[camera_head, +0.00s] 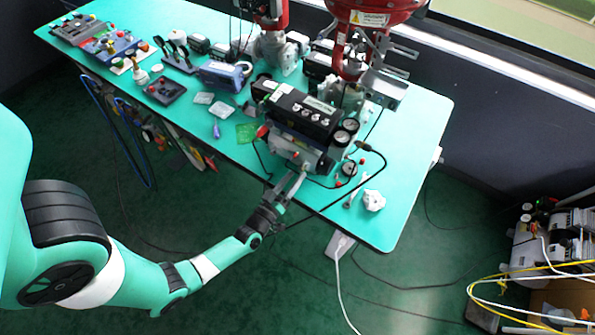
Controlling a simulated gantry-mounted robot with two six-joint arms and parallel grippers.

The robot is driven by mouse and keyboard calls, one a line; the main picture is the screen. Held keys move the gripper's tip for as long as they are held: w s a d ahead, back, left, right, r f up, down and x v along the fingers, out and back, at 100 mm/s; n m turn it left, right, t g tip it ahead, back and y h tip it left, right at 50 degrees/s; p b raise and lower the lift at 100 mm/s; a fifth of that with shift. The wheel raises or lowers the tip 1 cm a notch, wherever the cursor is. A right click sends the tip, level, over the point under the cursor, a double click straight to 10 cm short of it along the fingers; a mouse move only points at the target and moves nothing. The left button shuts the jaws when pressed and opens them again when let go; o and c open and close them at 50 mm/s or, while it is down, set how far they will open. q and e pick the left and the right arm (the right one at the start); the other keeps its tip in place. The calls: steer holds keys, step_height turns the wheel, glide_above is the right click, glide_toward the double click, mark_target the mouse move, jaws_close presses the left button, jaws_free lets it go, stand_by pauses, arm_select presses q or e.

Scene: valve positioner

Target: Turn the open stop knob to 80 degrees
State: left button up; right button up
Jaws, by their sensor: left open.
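The valve positioner (300,113) is a black and grey box with round gauges at its right end. It stands on the turquoise table beneath a red actuator. My left arm reaches in from the lower left. My left gripper (297,177) is open, with its fingertips at the lower front face of the positioner. A small light knob-like part (305,166) shows close to the fingertips. I cannot tell whether it is the open stop knob, what its angle is, or whether the fingers touch it. My right gripper is out of view.
Black cables loop from the positioner over the front edge of the table (415,160). A white knobbed part (373,201) and a wrench-like tool (354,191) lie to the right. A green card (246,133) and a purple item (216,131) lie to the left.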

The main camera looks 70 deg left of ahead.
arm_select(q)
steer(key=p+v, duration=0.1)
steer(key=v, duration=0.8)
steer(key=shift+p, duration=0.3)
steer(key=shift+r, duration=0.1)
